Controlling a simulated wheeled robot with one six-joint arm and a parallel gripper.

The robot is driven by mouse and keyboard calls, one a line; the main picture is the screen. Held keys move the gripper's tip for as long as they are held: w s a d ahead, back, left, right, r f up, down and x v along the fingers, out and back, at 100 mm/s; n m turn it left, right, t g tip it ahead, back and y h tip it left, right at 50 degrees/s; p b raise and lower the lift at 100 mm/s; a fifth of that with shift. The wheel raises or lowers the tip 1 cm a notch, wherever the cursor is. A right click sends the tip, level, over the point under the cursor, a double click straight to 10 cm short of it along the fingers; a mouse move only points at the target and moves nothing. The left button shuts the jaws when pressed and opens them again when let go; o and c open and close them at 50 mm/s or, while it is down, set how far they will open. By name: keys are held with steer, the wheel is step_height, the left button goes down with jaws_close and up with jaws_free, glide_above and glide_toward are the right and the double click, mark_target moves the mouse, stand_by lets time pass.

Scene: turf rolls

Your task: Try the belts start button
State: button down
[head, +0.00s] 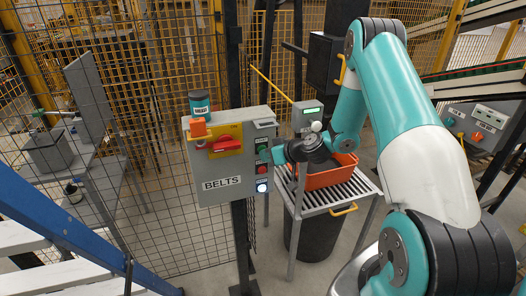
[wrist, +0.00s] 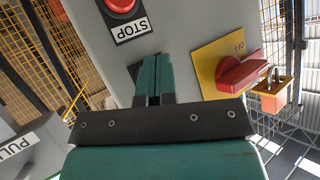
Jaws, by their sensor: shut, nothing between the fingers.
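The grey BELTS control box (head: 222,183) stands upright on a dark post. Its right-hand column holds a green button (head: 262,149), a red button (head: 262,169) and a lit bluish-white button (head: 262,188). The red button (wrist: 122,4) also shows in the wrist view, beside a STOP label (wrist: 131,29). My gripper (wrist: 153,58) is shut and empty, its teal fingertips in front of the box face near that label. The fingers hide part of the face; no green button shows in the wrist view. I cannot tell whether the fingertips touch the box.
A red rotary switch (head: 219,146) on a yellow plate and an orange padlock (head: 198,128) sit left of the buttons. An orange crate (head: 330,177) rests on a roller stand at the right.

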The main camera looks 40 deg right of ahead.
stand_by(0.3)
steer(key=shift+s+a+b, duration=0.2)
steer(key=shift+s+b, duration=0.25)
steer(key=shift+s, duration=0.35)
steer(key=s+b, duration=0.1)
steer(key=s, duration=0.1)
steer(key=s+a+b, duration=0.1)
steer(key=s+b, duration=0.1)
steer(key=shift+s+a, duration=0.2)
steer(key=shift+s, duration=0.2)
stand_by(0.5)
